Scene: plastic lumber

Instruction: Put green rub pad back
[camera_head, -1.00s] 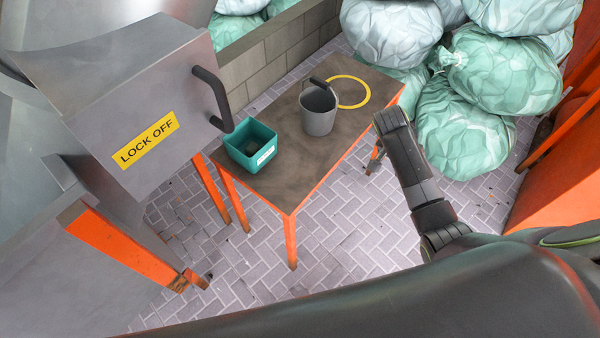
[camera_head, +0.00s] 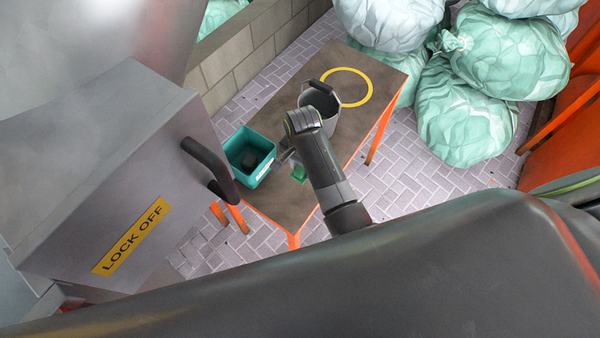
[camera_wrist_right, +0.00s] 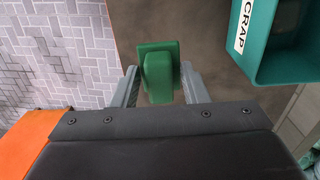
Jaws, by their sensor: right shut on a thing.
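The green rub pad (camera_wrist_right: 158,72) is between the two fingers of my right gripper (camera_wrist_right: 160,85), which is shut on it, in the right wrist view. In the head view the pad (camera_head: 299,173) shows as a small green piece beside my right gripper (camera_head: 287,158), above the brown table top (camera_head: 275,115). My right arm hides part of the gripper. A teal bin (camera_head: 240,142) stands close to its left; in the right wrist view the bin (camera_wrist_right: 262,72), labelled SCRAP, is at the upper right. My left gripper is not in view.
A grey bucket (camera_head: 329,112) with a dark handle stands behind my right arm. A yellow ring (camera_head: 366,92) lies on or marks the table's far end. A grey LOCK OFF box (camera_head: 135,150) with a black handle is at the left. Plastic bags (camera_head: 465,110) are piled at the right.

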